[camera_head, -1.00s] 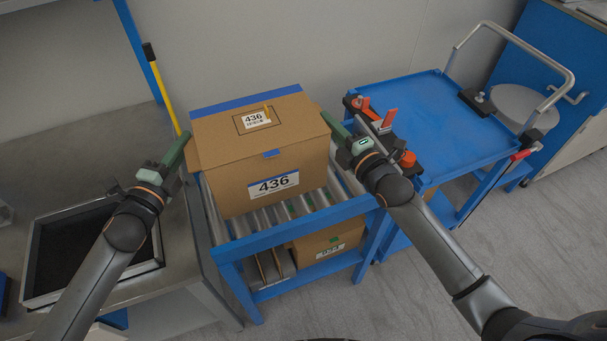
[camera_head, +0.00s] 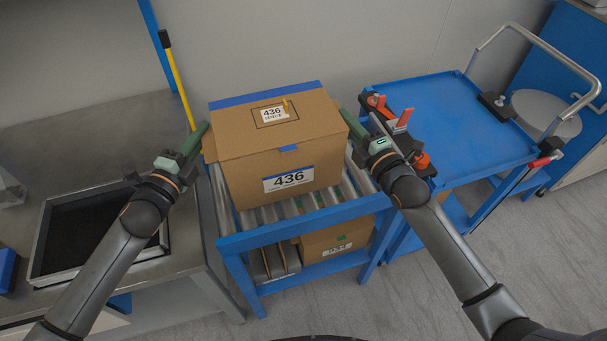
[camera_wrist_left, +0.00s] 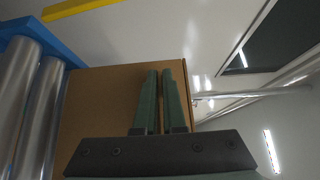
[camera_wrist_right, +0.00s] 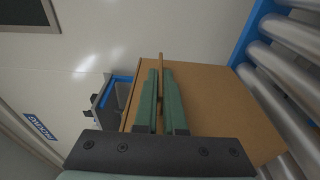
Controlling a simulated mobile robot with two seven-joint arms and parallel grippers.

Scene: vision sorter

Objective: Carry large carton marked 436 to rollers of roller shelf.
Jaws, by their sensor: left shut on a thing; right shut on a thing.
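The large brown carton marked 436 (camera_head: 240,185) is upright above the rollers (camera_head: 258,218) of the blue-framed roller shelf (camera_head: 300,238). Its labelled side faces me. I cannot tell whether its underside touches the rollers. My left gripper (camera_head: 198,140) is at the carton's left side and my right gripper (camera_head: 355,130) at its right side. Both are shut on the carton, though the contact is partly hidden by the fingers. The carton also shows in the left wrist view (camera_wrist_left: 95,110) and in the right wrist view (camera_wrist_right: 215,115), behind the fingers.
Another carton (camera_head: 325,240) sits on the shelf's lower level. A blue cart (camera_head: 440,110) with orange-handled clamps (camera_head: 400,120) stands close on the right. A grey bench (camera_head: 90,140) with a dark tray (camera_head: 75,240) is on the left. A yellow pole (camera_head: 178,80) stands behind the carton.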

